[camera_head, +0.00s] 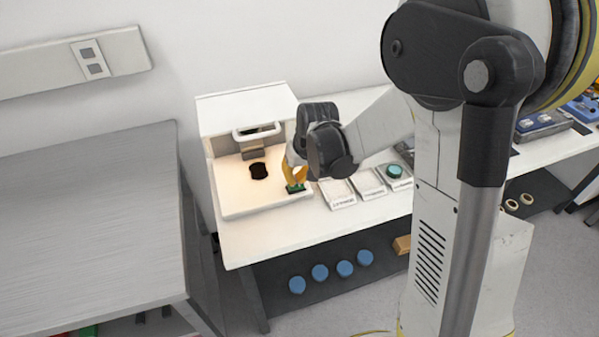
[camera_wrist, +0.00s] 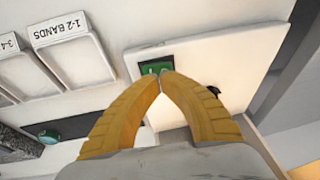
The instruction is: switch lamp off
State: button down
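The white flatness instrument (camera_head: 240,112) stands on the white bench in the head view, and its base (camera_head: 262,204) has a warm glow. A small green switch (camera_head: 297,188) sits at the right front of the base. It also shows in the wrist view (camera_wrist: 155,66), in a dark surround. My gripper (camera_head: 294,181) has yellow fingers, which meet at their tips in the wrist view (camera_wrist: 165,76). It is shut, with nothing seen between the tips. The tips are right at the switch and cover part of it; I cannot tell whether they touch it.
A dark round piece (camera_head: 258,171) lies on the instrument's base. Labelled white trays (camera_head: 341,192) stand to the right, one holding a teal disc (camera_head: 394,170). Several blue round things (camera_head: 320,272) sit below the bench top. A grey metal table (camera_head: 85,220) stands at left.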

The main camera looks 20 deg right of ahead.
jog(key=shift+a+f, duration=0.1)
jog(key=shift+f, duration=0.3)
